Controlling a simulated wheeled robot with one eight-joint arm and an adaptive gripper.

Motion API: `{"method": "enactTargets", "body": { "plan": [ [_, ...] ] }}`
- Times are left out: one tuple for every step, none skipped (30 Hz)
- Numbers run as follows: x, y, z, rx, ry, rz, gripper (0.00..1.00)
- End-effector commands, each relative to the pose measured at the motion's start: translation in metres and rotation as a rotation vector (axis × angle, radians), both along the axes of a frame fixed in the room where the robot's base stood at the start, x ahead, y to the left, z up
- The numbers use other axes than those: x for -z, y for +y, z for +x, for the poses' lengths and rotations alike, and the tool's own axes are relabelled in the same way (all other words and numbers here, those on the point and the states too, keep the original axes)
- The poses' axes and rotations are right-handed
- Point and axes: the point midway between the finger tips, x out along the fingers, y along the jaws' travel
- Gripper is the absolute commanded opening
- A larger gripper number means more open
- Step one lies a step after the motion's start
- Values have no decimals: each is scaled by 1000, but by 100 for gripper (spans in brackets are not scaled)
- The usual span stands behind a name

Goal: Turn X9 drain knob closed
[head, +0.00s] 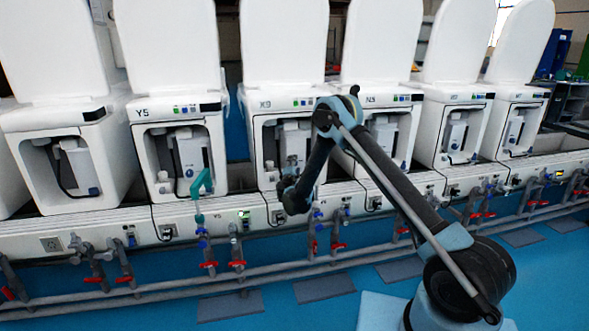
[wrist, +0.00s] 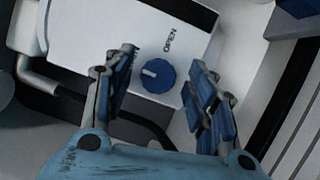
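The X9 toilet unit (head: 262,112) stands near the middle of the head view, its lid raised and its front cavity open. In the wrist view, a round blue knob (wrist: 158,76) with a short white mark sits on a white box (wrist: 95,35) with dark lettering, including "OPEN". My gripper (wrist: 164,66) is open, with one blue-padded finger on each side of the knob. Gaps show between the fingers and the knob, and nothing is held. In the head view, my arm's end is in front of the X9 cavity, and the knob there cannot be made out.
Similar white units stand on both sides, including Y5 (head: 140,112) and N9 (head: 372,100). Pipes with red and blue valves (head: 238,263) run along the front below. In the wrist view, a dark hose (wrist: 55,95) bends beside the box.

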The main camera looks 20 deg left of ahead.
Motion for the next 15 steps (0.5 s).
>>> {"method": "enactTargets", "body": {
  "plan": [
    [0, 0, 0, 0, 0, 0, 51],
    [0, 0, 0, 1, 0, 0, 51],
    [0, 0, 0, 1, 0, 0, 51],
    [0, 0, 0, 1, 0, 0, 51],
    [0, 0, -1, 1, 0, 0, 51],
    [0, -1, -3, 1, 0, 0, 51],
    [0, -1, -5, 0, 0, 0, 51],
    [0, -1, -7, 0, 0, 0, 51],
    [0, -2, -12, 0, 0, 0, 51],
    [1, -2, -16, 0, 0, 0, 51],
    [1, -3, -20, -1, 0, 0, 51],
    [2, -4, -27, -1, 0, 0, 51],
    [2, -5, -32, -1, 0, 0, 51],
    [2, -6, -38, -1, 0, 0, 51],
    [3, -7, -46, -1, 0, 0, 51]
  ]
}}
